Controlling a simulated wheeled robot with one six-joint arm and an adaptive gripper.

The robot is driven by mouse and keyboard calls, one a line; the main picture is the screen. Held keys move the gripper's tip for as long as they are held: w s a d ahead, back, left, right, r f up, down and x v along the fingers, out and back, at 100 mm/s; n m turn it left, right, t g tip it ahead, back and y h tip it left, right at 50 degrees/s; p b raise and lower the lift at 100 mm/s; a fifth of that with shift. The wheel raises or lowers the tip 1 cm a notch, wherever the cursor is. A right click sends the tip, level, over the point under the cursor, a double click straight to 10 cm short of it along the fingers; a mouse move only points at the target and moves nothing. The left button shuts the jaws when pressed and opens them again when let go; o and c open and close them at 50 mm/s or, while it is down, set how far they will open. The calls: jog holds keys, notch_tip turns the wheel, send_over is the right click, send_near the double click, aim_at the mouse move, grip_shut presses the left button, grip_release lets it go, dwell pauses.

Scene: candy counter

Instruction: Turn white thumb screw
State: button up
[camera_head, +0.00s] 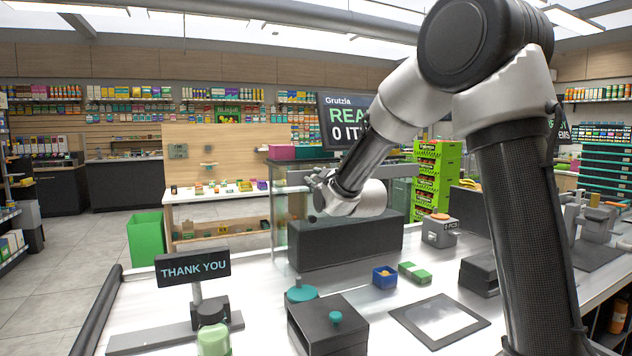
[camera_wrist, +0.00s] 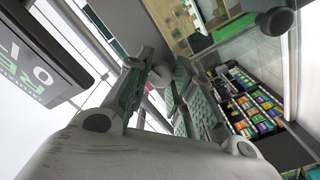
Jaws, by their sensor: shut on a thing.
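My gripper (camera_head: 318,190) is at the end of my arm, in front of the glass case behind the counter in the head view. In the wrist view its two fingers reach up to a small pale rounded piece (camera_wrist: 161,76), which looks like the white thumb screw. My gripper is shut on it. The fingers hide most of the piece, and its turn angle cannot be read. In the head view my gripper and wrist hide the thumb screw.
A dark display screen (camera_head: 340,112) stands behind my wrist; it fills the left of the wrist view (camera_wrist: 40,65). A black box (camera_head: 345,243) lies below my gripper. A thank-you sign (camera_head: 192,267), a blue bin (camera_head: 384,283) and a grey box (camera_head: 328,335) stand on the white counter.

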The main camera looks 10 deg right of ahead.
jog(key=shift+f+m, duration=0.1)
jog(key=shift+m, duration=0.3)
jog(key=shift+m, duration=0.9)
jog(key=o, duration=0.6)
jog(key=shift+s, duration=0.1)
jog(key=shift+s+d, duration=0.25)
jog(key=shift+s, duration=0.95)
jog(key=shift+s+d, duration=0.25)
jog(key=shift+s, duration=0.95)
